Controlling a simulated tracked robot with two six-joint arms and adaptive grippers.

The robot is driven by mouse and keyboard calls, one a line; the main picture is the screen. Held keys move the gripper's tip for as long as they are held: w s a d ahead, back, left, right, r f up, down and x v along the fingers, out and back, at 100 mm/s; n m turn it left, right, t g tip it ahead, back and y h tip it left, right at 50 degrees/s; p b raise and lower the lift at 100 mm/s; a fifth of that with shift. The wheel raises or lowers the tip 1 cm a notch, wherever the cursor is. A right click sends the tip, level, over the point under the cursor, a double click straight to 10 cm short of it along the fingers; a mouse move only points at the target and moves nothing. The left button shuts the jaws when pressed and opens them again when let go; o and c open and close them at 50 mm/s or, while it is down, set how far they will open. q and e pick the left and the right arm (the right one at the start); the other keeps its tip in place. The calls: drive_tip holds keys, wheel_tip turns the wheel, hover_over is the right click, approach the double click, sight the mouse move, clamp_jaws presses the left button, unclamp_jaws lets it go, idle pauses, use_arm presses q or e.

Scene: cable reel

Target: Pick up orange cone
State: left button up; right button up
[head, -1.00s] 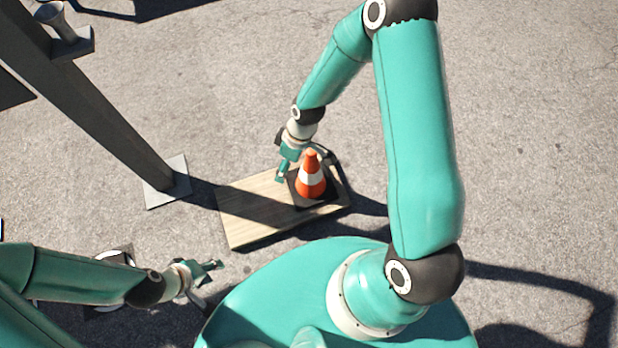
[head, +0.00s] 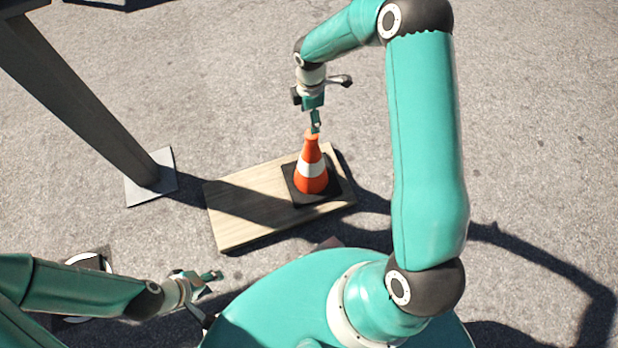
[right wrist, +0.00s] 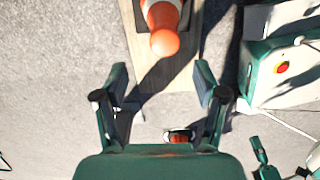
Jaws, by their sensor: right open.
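The orange cone (head: 311,175) with a white band and black square base stands upright on a wooden board (head: 240,220) in the head view. In the right wrist view the cone (right wrist: 165,40) shows at the top centre, its rounded tip toward me. My right gripper (head: 315,128) is at the cone's tip in the head view. In the right wrist view my right gripper (right wrist: 160,90) is open, with nothing between its fingers and the cone beyond the fingertips. My left gripper (head: 212,280) is low at the left, apart from the cone, with fingers spread and nothing seen between them.
A dark metal post (head: 90,110) with a square foot plate (head: 152,178) stands left of the board. A round black-and-white item (head: 88,263) lies partly behind my left arm. Open asphalt lies behind and to the right of the board.

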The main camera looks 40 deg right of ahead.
wheel_tip(320, 180, down, 4)
drive_tip(key=shift+r+b, duration=0.1)
drive_tip(key=shift+b, duration=0.3)
drive_tip(key=f, duration=0.1)
drive_tip(key=f+b, duration=0.1)
drive_tip(key=f, duration=0.1)
drive_tip(key=f+b, duration=0.1)
drive_tip(key=f, duration=0.1)
drive_tip(key=shift+s+f, duration=0.15)
drive_tip(key=shift+s, duration=0.1)
clamp_jaws()
